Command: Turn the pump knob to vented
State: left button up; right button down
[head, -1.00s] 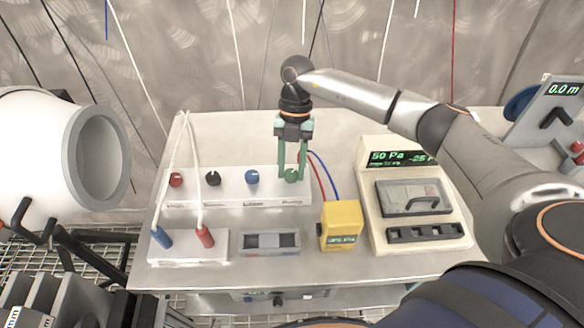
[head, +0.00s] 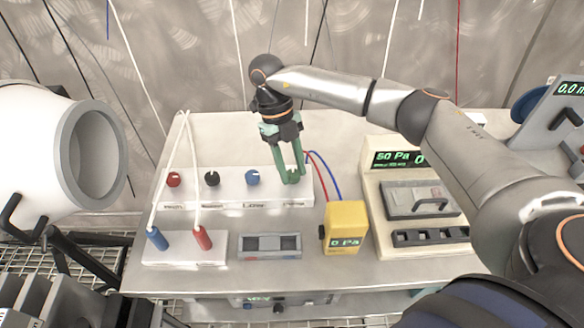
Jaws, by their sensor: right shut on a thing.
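The white knob panel (head: 225,197) stands on the steel table with a row of knobs. The pump knob (head: 292,178) is the green one at the panel's right end, above the rightmost label. My right gripper (head: 290,175) comes down on it from above, its green fingers shut around the knob and leaning. The fingers hide most of the knob, so I cannot read its pointer. The yellow gauge (head: 344,228) reads 0 Pa. My left gripper is not in view.
Red (head: 174,180), black (head: 212,179) and blue (head: 253,178) knobs sit left of the pump knob. Red and blue hoses run from behind the panel to the gauge. A cream display unit (head: 377,235) stands at right, a white cylinder (head: 50,150) at far left.

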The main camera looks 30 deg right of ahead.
jog(key=shift+n, duration=0.3)
jog(key=shift+c, duration=2.2)
grip_release()
jog(key=v, duration=1.2)
jog(key=shift+r, duration=0.3)
jog(key=shift+a, duration=0.1)
